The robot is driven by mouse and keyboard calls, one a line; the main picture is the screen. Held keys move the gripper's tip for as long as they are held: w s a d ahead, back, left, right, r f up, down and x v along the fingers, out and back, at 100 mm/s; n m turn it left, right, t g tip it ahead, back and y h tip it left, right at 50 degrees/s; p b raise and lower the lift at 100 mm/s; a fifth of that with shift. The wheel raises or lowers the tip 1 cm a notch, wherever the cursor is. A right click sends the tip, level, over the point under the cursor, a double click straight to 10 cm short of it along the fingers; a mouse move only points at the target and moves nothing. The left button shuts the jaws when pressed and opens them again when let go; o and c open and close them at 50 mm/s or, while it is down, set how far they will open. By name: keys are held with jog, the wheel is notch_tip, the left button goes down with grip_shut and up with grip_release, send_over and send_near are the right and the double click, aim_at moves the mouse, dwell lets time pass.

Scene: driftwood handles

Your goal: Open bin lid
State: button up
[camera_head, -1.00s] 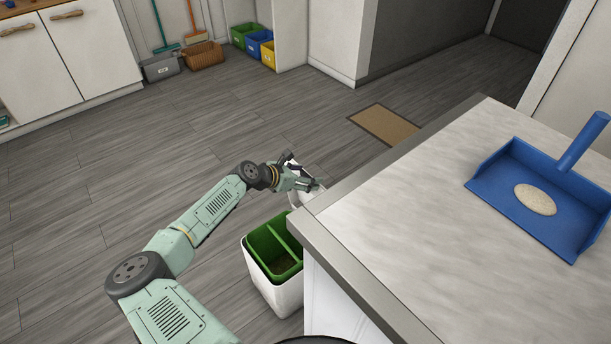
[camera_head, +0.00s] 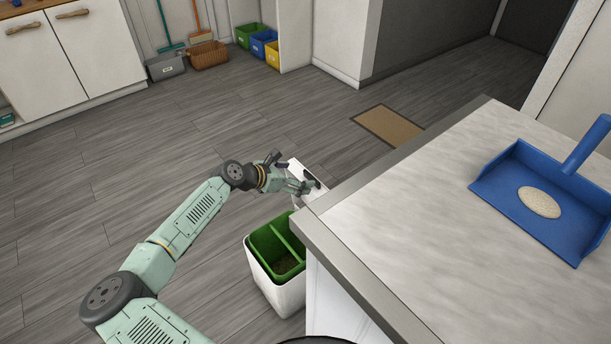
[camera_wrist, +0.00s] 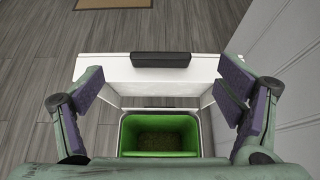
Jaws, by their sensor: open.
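The white bin (camera_head: 262,277) stands against the counter's side, with a green two-part liner (camera_head: 282,246) showing in its open top. Its white lid (camera_head: 309,172) is raised beyond the opening. In the wrist view the lid (camera_wrist: 120,70) lies across the picture with a dark handle (camera_wrist: 160,59) on its far edge, and the green liner (camera_wrist: 160,136) shows below it. My gripper (camera_head: 300,186) is at the lid in the head view. In the wrist view its fingers (camera_wrist: 163,92) are wide apart, one on each side, with nothing between them gripped. Contact with the lid cannot be told.
The counter (camera_head: 400,220) with a blue dustpan (camera_head: 510,190) is close to the right of my gripper. A brown mat (camera_head: 388,125) lies beyond on the floor. Baskets and small bins line the far wall. The floor to the left is clear.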

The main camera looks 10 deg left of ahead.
jog(key=v, duration=0.6)
jog(key=shift+a+r, duration=0.1)
dwell(0.3)
